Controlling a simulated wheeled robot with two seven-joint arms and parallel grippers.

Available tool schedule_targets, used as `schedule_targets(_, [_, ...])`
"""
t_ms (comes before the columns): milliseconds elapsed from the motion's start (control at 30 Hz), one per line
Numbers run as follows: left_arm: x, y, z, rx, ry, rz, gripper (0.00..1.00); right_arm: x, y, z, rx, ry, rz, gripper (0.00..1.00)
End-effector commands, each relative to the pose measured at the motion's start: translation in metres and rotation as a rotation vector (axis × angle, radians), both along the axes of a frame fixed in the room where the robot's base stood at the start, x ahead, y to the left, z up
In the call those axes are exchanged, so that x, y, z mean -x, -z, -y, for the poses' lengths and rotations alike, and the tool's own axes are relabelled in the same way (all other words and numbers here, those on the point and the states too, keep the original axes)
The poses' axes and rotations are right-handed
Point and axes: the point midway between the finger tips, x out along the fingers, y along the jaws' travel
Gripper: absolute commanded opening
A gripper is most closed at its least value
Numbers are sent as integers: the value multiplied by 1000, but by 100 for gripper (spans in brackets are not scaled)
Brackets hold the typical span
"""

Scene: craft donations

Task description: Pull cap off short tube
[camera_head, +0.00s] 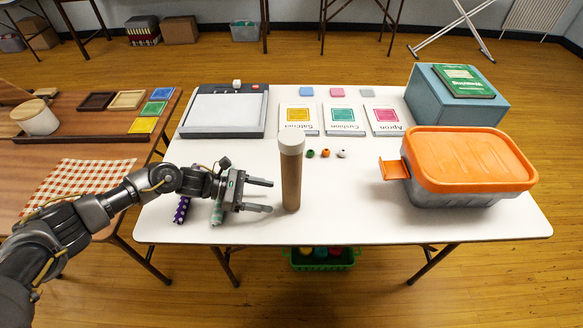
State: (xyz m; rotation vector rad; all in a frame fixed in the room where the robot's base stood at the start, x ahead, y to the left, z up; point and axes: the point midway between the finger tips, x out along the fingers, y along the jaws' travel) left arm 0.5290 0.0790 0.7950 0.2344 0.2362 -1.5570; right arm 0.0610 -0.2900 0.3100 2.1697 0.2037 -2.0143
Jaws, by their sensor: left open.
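A brown cardboard tube (291,184) stands upright near the front middle of the white table. A white cap (291,144) sits on its top end. It is the only capped tube I see. My left gripper (270,196) is open and empty, just left of the tube. Its two fingers point right toward the tube's body, at a height below the cap in the picture. The fingers look apart from the tube. My right gripper is not in view.
Three beads (325,153) lie right of the tube, with pattern cards (341,122) behind. An orange-lidded box (468,160) stands at right, a paper trimmer (222,113) at back left. The front right is clear.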

Motion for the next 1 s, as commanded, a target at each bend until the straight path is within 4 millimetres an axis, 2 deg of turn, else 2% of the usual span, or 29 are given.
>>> schedule_targets(167, [0, 7, 28, 1, 1, 0, 65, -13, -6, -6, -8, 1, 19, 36])
schedule_targets(300, [0, 19, 45, 1, 3, 2, 65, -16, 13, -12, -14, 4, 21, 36])
schedule_targets(433, [0, 21, 58, 1, 3, 1, 65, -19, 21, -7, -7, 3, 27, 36])
schedule_targets(733, [-1, 21, 68, 0, 1, 1, 65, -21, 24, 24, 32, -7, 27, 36])
schedule_targets(933, [-1, 20, 68, 0, 1, 1, 65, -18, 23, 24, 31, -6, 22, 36])
schedule_targets(1000, [-1, 20, 68, 0, 1, 1, 57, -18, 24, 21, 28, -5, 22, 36])
